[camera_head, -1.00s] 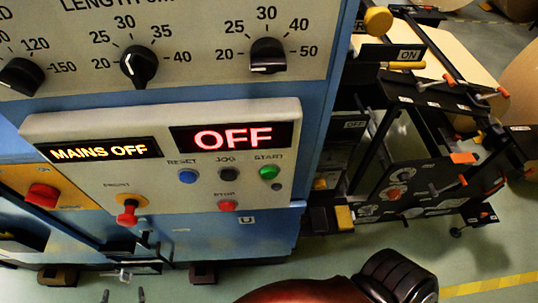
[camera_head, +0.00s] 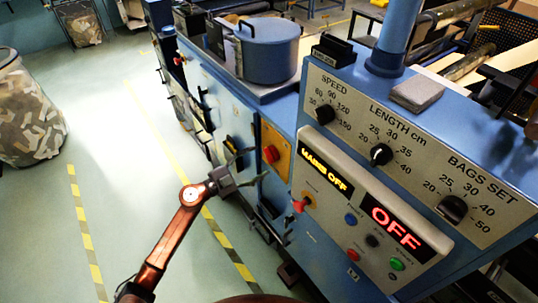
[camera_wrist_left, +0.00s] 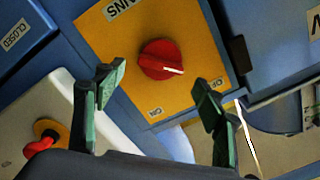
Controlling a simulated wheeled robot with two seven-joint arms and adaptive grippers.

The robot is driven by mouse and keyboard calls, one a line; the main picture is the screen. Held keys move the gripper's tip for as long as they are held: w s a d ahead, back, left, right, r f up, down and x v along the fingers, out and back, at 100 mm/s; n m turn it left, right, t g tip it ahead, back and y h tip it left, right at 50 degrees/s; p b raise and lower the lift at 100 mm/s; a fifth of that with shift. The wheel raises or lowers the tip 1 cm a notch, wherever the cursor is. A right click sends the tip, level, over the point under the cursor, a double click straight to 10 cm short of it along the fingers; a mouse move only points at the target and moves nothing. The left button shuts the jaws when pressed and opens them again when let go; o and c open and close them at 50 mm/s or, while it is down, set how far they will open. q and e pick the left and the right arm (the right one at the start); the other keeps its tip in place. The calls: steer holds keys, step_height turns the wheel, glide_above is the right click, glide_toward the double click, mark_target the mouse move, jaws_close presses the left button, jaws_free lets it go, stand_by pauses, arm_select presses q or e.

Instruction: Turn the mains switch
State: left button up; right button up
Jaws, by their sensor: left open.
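The mains switch is a red rotary knob (camera_head: 271,154) on an orange-yellow plate (camera_head: 280,143) at the machine's side. In the left wrist view the knob (camera_wrist_left: 160,59) shows a white mark pointing right, toward the OFF label; the ON label is lower on the plate (camera_wrist_left: 115,45). My left gripper (camera_head: 249,168) is open, just left of the plate in the head view. In the wrist view its two green-padded fingers (camera_wrist_left: 157,88) stand apart below and to either side of the knob, with nothing between them. The display (camera_head: 325,168) reads MAINS OFF. My right gripper is out of view.
The control box beside the plate carries a red-on-yellow knob (camera_head: 305,203), buttons, and a display (camera_head: 397,223) reading OFF. A blue pot (camera_head: 270,55) stands on the machine top. Open floor (camera_head: 110,150) with striped tape lies left; a patterned bin (camera_head: 28,110) stands there.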

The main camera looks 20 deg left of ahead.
mark_target(267, 157)
arm_select(q)
steer(key=shift+x, duration=2.75)
steer(key=shift+c, duration=0.5)
steer(key=c, duration=1.1)
steer(key=shift+o, duration=0.2)
